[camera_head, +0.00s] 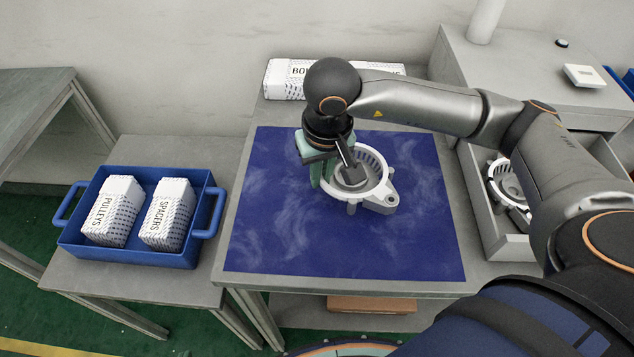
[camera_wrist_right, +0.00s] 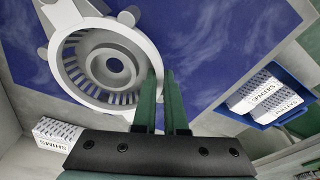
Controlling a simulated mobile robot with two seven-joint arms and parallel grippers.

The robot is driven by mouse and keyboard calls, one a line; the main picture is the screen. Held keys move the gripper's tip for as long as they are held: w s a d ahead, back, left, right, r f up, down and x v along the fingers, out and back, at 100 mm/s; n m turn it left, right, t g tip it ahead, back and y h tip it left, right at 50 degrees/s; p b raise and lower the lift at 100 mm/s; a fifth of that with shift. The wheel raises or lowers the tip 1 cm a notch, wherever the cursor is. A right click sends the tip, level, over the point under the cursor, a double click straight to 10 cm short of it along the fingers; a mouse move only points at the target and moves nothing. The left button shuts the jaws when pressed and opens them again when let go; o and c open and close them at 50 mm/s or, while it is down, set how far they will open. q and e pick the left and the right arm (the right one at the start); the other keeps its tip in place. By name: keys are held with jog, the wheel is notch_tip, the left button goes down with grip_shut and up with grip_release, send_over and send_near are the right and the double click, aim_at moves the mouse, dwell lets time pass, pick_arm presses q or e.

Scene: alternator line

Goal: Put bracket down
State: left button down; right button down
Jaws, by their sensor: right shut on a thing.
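The bracket (camera_head: 377,193) is a light grey slotted ring with lugs, over the middle of the blue mat (camera_head: 270,235). It also shows at the upper left of the right wrist view (camera_wrist_right: 72,72). My right gripper (camera_head: 321,176) points down at the bracket's left side and is shut on its rim. In the right wrist view its two green fingers (camera_wrist_right: 166,100) meet the rim's edge. The bracket sits level, on the mat or very close above it; I cannot tell which. My left gripper is not in view.
A blue tray (camera_head: 140,256) with a pulleys box (camera_head: 112,212) and a spacers box (camera_head: 168,215) stands at left. A grey bin (camera_head: 490,240) at right holds another ring part (camera_head: 508,185). The mat's left and front are clear.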

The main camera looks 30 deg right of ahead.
jog(key=f, duration=0.1)
jog(key=w+f+p, duration=0.1)
jog(key=f, duration=0.1)
jog(key=shift+a+f, duration=0.15)
jog(key=shift+f, duration=0.4)
jog(key=shift+f+b, duration=0.2)
jog(key=shift+b, duration=0.1)
jog(key=c, duration=1)
grip_release()
jog(key=shift+s, duration=0.1)
jog(key=shift+r, duration=0.1)
jog(key=shift+r+p, duration=0.25)
jog(key=shift+p, duration=0.1)
jog(key=r, duration=0.3)
jog(key=s+r, duration=0.1)
jog(key=r, duration=0.3)
jog(key=r+b, duration=0.1)
jog(key=r, duration=0.3)
jog(key=shift+s+a+r, duration=0.2)
jog(key=shift+s+r, duration=0.05)
jog(key=shift+s, duration=0.15)
